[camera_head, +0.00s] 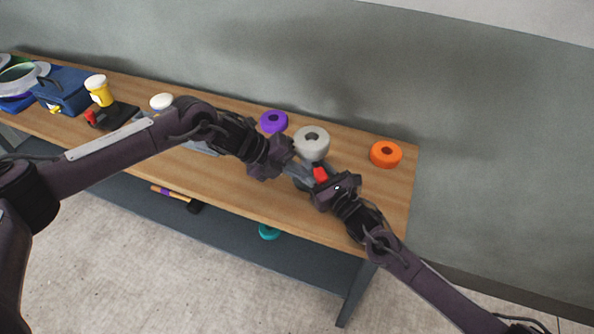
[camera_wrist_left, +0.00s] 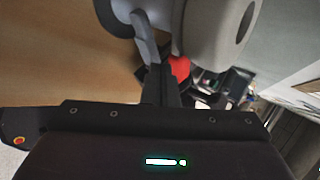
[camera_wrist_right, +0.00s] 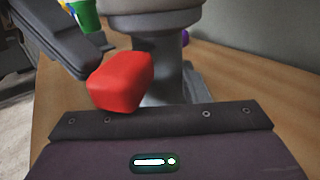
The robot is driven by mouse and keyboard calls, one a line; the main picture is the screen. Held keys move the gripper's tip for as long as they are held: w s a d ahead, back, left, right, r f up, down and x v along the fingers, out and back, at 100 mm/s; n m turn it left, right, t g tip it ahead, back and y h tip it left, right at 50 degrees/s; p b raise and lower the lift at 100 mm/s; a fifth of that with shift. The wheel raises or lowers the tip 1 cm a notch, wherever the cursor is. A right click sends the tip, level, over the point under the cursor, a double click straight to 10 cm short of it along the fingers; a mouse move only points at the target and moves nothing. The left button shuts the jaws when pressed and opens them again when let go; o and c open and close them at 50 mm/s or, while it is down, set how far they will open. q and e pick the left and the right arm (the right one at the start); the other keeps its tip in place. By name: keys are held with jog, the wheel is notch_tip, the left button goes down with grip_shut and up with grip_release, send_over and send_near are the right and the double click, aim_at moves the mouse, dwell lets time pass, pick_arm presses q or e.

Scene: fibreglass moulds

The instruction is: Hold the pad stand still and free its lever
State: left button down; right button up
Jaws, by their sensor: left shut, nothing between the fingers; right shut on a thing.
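The pad stand (camera_head: 312,143) has a pale grey ring-shaped pad on a grey column, near the right part of the bench. The column (camera_wrist_right: 160,75) shows close up in the right wrist view. Its lever has a red end (camera_head: 320,174), large in the right wrist view (camera_wrist_right: 122,80). My right gripper (camera_head: 323,184) is shut on the red end, which hides the fingertips. My left gripper (camera_head: 298,170) is shut and empty beside the stand, close to the lever. Its closed fingers (camera_wrist_left: 162,86) point at a grey bar of the stand; whether they touch it is unclear.
A purple roll (camera_head: 273,121) stands behind and left of the stand, an orange roll (camera_head: 386,154) to its right. A teal roll (camera_head: 269,231) lies on the lower shelf.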

pick_arm(q)
jog(key=shift+w+a, duration=0.15)
pick_arm(e)
jog(key=shift+d, duration=0.1)
pick_arm(q)
jog(key=s+a+r, duration=0.4)
jog(key=a+r, duration=0.2)
jog(key=a, duration=0.4)
jog(key=shift+a+r, duration=0.3)
jog(key=shift+r, duration=0.1)
